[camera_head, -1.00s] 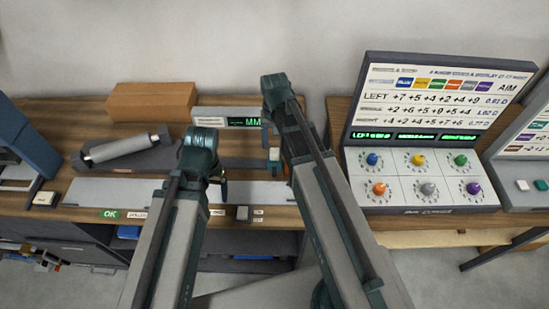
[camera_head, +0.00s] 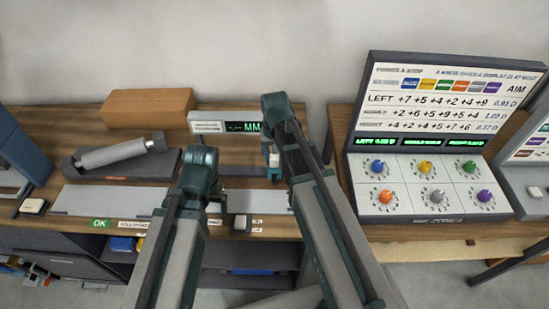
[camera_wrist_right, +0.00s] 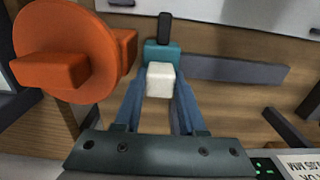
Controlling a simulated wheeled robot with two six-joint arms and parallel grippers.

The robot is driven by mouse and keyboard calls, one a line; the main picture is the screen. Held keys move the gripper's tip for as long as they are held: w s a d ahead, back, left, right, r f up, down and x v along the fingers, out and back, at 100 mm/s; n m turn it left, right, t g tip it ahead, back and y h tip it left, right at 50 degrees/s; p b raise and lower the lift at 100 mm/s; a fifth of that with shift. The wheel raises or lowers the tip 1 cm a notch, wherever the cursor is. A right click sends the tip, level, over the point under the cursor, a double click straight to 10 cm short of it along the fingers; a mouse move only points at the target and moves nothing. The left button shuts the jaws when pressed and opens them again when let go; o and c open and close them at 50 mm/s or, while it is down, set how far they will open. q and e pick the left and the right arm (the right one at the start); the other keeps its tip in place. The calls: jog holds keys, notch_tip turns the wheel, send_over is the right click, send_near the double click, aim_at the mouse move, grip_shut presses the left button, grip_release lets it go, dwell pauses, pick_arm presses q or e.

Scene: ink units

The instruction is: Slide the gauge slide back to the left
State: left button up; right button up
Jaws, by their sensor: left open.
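The gauge slide (camera_head: 273,158) is a small white block at the right part of the gauge, below its green MM display (camera_head: 242,127). It shows in the right wrist view (camera_wrist_right: 160,80) between the two blue fingers of my right gripper (camera_wrist_right: 160,98), beside a teal block with a black peg. The fingers flank the slide; I cannot tell whether they touch it. In the head view my right arm covers the bench right of the slide. My left gripper (camera_head: 215,188) is open, low over the bench left of the slide; its fingertips are mostly hidden.
A roller in a dark cradle (camera_head: 125,163) and a cardboard box (camera_head: 150,108) are on the left. A knob panel (camera_head: 425,190) stands to the right. An orange disc (camera_wrist_right: 65,45) is close beside my right gripper in the wrist view.

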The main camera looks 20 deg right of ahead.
grip_shut()
dwell(0.6)
dwell(0.4)
pick_arm(q)
jog(key=shift+d, duration=0.1)
pick_arm(e)
jog(key=w+a, duration=0.2)
jog(key=a, duration=0.4)
jog(key=w+a, duration=0.1)
jog(key=a, duration=0.6)
jog(key=w+a, duration=0.2)
jog(key=a, duration=0.4)
jog(key=shift+w+a, duration=0.3)
jog(key=shift+w, duration=0.05)
jog(key=o, duration=0.6)
grip_release()
jog(key=shift+o, duration=0.3)
jog(key=shift+a, duration=0.15)
pick_arm(q)
jog(key=shift+r, duration=0.1)
pick_arm(e)
jog(key=shift+r, duration=0.1)
